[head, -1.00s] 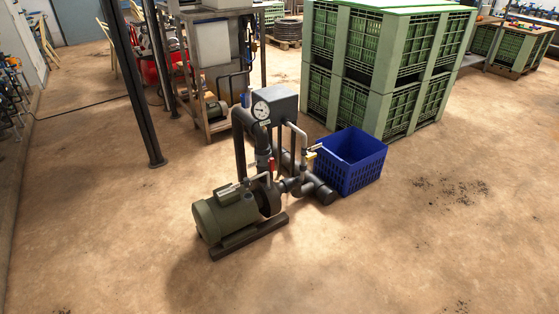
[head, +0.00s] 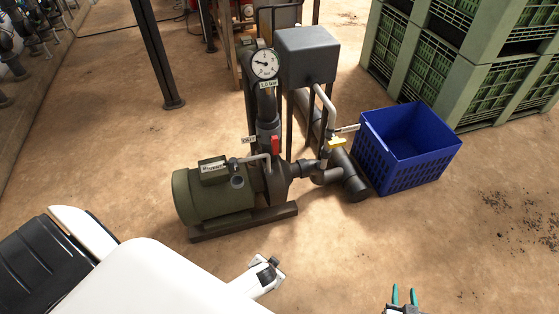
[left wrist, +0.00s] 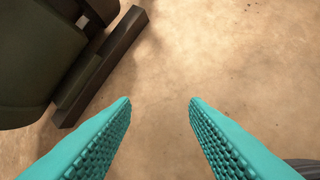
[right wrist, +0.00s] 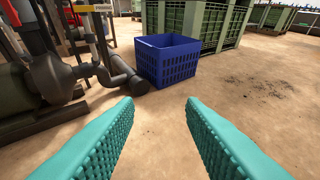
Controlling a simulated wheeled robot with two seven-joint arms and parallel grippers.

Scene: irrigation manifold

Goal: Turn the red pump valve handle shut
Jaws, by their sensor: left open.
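The red valve handle (head: 275,145) stands upright on the dark vertical pipe above the green pump (head: 215,192), below a round gauge (head: 264,64) in the head view. My right gripper (head: 404,296) is at the bottom of the head view, well in front of and to the right of the pump, touching nothing. Its teal fingers are apart and empty in the right wrist view (right wrist: 160,105). My left gripper's fingers are open and empty over bare floor in the left wrist view (left wrist: 160,105), with the pump base (left wrist: 100,70) at upper left.
A blue crate (head: 410,160) stands right of the pipes, with green stacked bins (head: 440,60) behind. A dark post (head: 155,55) rises at back left. The floor in front of the pump is clear.

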